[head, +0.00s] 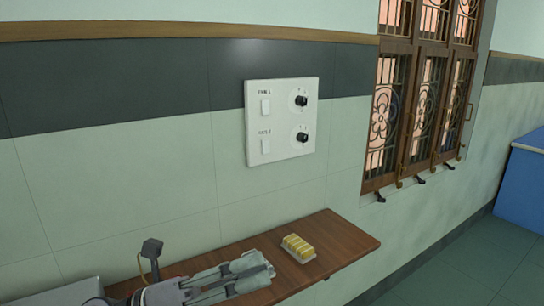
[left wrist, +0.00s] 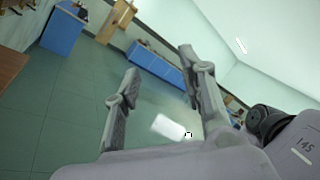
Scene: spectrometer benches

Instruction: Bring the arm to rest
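My left gripper (head: 262,268) reaches in from the lower left of the head view, above the brown wooden shelf. Its fingertips are left of a small yellow striped block on a pale base (head: 299,248), apart from it in the picture. In the left wrist view its two fingers (left wrist: 159,60) stand well apart with nothing between them, only the room behind. My right gripper is in neither view.
The wooden shelf (head: 345,242) runs along the wall. A white panel (head: 282,122) with two switches and two black knobs is above it. A barred window (head: 420,100) is to the right. A blue cabinet (head: 520,190) stands at far right; open floor (left wrist: 70,115) shows in the left wrist view.

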